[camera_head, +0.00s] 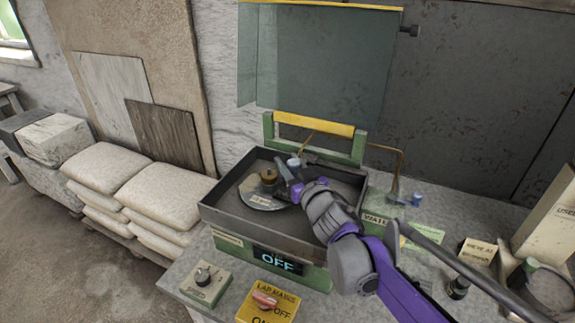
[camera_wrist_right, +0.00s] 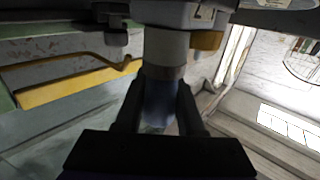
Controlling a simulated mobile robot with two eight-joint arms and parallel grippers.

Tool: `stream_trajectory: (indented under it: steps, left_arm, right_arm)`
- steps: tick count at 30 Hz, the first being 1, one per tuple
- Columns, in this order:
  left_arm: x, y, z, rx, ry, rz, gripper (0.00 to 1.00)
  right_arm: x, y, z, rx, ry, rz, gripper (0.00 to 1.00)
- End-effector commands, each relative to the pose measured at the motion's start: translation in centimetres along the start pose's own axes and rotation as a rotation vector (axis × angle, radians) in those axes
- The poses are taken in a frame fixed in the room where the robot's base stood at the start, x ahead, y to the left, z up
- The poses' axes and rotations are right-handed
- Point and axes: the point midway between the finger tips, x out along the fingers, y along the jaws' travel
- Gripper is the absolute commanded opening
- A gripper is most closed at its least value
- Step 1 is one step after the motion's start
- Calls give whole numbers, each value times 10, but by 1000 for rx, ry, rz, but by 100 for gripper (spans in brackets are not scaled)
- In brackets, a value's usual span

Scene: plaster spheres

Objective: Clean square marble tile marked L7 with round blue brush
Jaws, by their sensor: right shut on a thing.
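My right gripper (camera_head: 287,175) reaches over the open tray of the green machine in the head view. In the right wrist view its two fingers (camera_wrist_right: 160,105) are shut on a blue cylinder with a grey upper part (camera_wrist_right: 165,48), which looks like the round blue brush. A small pale blue-white piece (camera_head: 294,162) shows beside the fingers in the head view. A round grey plate (camera_head: 258,201) lies in the tray, with a brown round block (camera_head: 268,176) on it. I cannot make out a tile marked L7. My left gripper is not in view.
The tray's dark wall (camera_head: 245,232) surrounds the plate. A raised clear guard (camera_head: 315,55) stands behind it. In front are a grey dial box (camera_head: 205,284) and a yellow switch box (camera_head: 266,303). A small blue cylinder (camera_head: 416,199) stands right of the machine. Stacked sacks (camera_head: 150,200) are left.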

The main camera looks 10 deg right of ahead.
Motion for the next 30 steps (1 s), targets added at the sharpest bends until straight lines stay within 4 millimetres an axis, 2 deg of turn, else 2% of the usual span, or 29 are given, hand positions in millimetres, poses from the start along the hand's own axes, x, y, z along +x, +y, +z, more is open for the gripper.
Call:
stream_trajectory:
  steps: [10,30]
  left_arm:
    - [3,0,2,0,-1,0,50]
    - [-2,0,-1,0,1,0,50]
  right_arm:
    - [3,3,1,0,0,0,0]
    - [-12,-14,2,0,0,0,0]
